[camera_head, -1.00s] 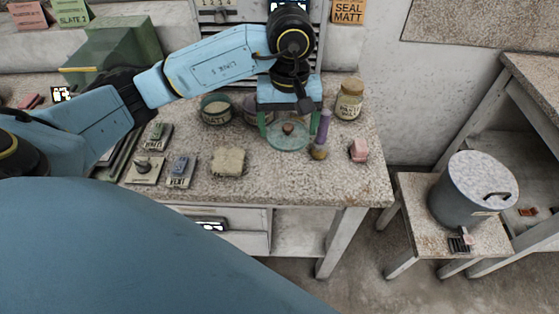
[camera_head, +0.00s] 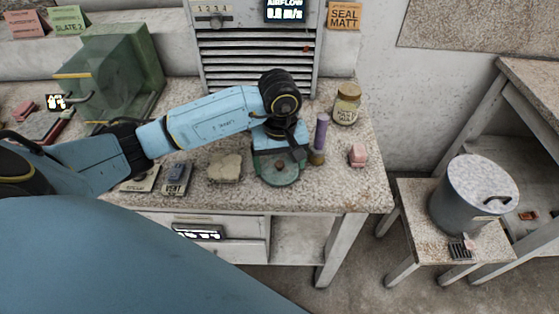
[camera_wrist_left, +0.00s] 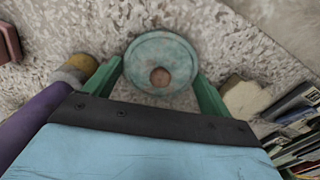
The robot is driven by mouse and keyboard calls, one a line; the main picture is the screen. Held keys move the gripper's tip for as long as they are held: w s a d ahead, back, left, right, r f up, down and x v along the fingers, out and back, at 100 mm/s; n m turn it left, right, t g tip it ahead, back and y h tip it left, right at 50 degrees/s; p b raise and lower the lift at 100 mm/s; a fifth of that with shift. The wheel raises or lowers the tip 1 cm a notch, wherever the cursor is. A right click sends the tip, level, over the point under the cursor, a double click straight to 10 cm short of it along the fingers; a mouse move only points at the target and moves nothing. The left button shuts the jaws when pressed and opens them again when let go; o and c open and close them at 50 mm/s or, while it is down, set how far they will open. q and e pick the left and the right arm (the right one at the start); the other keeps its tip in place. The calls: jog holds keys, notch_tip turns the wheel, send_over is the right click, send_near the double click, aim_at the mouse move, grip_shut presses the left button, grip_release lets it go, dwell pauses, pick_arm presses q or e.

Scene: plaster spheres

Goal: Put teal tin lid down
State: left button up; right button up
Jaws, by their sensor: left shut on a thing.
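The teal tin lid (camera_head: 278,179) is a round, weathered disc with a small brown knob in the middle. My left gripper (camera_head: 279,163) is shut on it, above the front part of the speckled bench (camera_head: 345,195). In the left wrist view the lid (camera_wrist_left: 150,50) sits between the two green fingers, knob facing the camera. The bench top lies beneath it; I cannot tell whether the lid touches it. My left arm hides the bench behind the gripper. My right gripper is not in view.
A purple-handled tool (camera_head: 321,132) stands close right of the gripper. A pale lump (camera_head: 225,168) lies to its left, a pink block (camera_head: 358,154) to its right. A jar (camera_head: 347,103) stands behind. Bare bench lies between lid and front edge.

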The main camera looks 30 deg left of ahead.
aim_at(279, 164)
pick_arm(q)
jog(key=shift+f, duration=0.15)
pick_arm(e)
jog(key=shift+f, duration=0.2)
pick_arm(q)
jog(key=o, duration=0.7)
jog(key=shift+o, duration=0.7)
jog(key=shift+r, duration=0.55)
notch_tip(279, 164, up, 11)
jog(key=shift+r+p, duration=0.15)
jog(key=shift+p, duration=0.3)
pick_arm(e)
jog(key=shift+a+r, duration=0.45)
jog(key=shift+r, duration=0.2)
pick_arm(q)
jog(key=shift+s, duration=0.1)
